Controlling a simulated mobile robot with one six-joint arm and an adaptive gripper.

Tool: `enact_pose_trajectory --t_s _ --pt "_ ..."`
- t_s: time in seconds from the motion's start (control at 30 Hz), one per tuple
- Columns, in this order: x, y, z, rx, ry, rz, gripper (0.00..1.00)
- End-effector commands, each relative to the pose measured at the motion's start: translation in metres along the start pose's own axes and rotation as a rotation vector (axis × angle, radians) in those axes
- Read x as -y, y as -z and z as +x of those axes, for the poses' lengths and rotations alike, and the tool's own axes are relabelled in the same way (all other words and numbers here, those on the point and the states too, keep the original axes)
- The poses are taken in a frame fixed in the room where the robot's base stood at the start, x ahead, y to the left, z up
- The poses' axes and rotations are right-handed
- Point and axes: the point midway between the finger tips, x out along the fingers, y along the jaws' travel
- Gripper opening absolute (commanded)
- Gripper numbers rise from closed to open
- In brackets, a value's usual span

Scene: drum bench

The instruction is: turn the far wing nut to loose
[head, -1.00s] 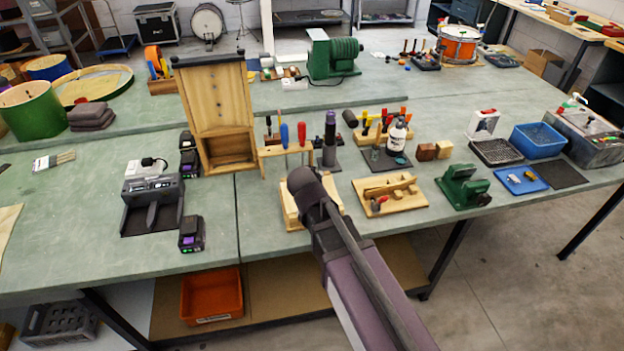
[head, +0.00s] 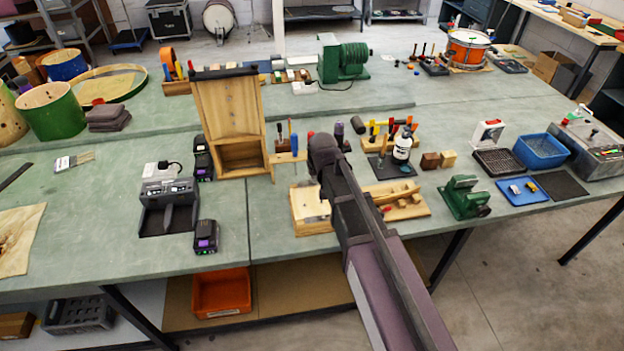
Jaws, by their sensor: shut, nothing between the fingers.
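I cannot make out a wing nut in the head view. A wooden block fixture (head: 311,227) with a pale top stands near the front edge of the bench, and my arm covers its right part. The dark rounded end of my arm is above and just behind this fixture. My gripper's fingers are hidden behind the arm, so I cannot see what they face or touch.
A wooden tray (head: 412,209) lies right of the arm, with a green vise-like tool (head: 462,197) beyond it. A tall wooden cabinet (head: 230,115) and a charger (head: 168,203) stand left. A white bottle (head: 402,147) is behind the tray.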

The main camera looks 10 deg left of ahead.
Motion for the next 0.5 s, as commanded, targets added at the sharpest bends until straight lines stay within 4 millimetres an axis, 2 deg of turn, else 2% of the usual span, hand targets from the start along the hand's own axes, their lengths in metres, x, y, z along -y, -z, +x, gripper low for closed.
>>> enact_pose_trajectory --t_s 0.27,0.5 --pt "-0.001 0.000 0.002 -0.002 -0.002 0.002 0.00" --pt "-0.001 -0.001 0.011 -0.002 -0.002 0.002 0.00"
